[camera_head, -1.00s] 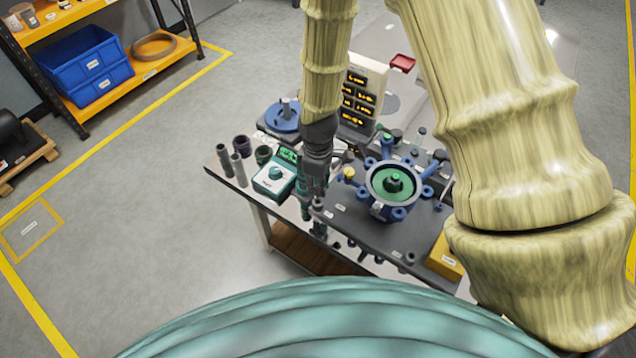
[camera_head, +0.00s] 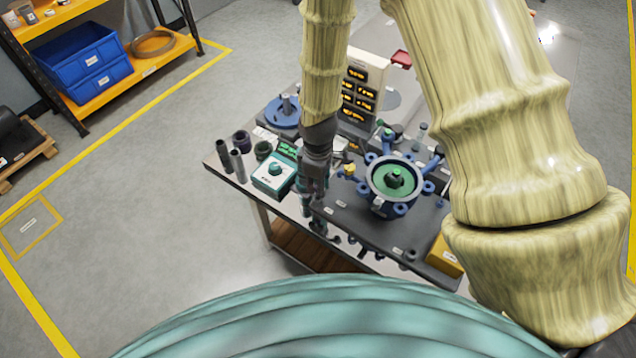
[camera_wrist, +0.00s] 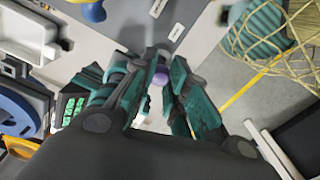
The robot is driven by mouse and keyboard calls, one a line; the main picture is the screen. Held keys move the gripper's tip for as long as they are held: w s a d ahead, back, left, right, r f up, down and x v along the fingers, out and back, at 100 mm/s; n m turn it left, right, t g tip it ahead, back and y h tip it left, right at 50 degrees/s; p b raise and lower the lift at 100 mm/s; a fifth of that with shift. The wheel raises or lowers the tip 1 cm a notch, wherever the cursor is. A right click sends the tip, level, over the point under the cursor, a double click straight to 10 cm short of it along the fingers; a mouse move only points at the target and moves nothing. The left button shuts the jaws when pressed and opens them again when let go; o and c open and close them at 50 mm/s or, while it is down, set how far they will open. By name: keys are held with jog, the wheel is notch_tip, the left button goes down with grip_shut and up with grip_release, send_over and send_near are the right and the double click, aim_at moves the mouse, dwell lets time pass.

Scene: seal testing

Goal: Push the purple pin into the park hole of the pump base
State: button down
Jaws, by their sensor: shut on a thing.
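My gripper (camera_head: 314,190) points down over the dark mat at the front left of the pump base. In the wrist view my gripper (camera_wrist: 160,66) is shut on the purple pin (camera_wrist: 159,79), a small purple piece showing between the teal and grey fingers. The pin is not clear in the head view. The pump base (camera_head: 378,207) is a blue body with several lugs around a green-centred round opening, to the right of my gripper. I cannot make out the park hole or whether the pin touches anything below.
A teal-and-white box with a knob (camera_head: 273,174) stands close to the left of my gripper, with dark cylinders (camera_head: 238,165) beyond it. A yellow block (camera_head: 445,258) sits at the right front.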

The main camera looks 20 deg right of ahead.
jog(key=shift+f+b, duration=0.3)
jog(key=shift+f, duration=0.4)
dwell(0.6)
jog(key=c, duration=1.3)
grip_release()
jog(key=shift+r+p, duration=1.95)
jog(key=shift+r, duration=0.55)
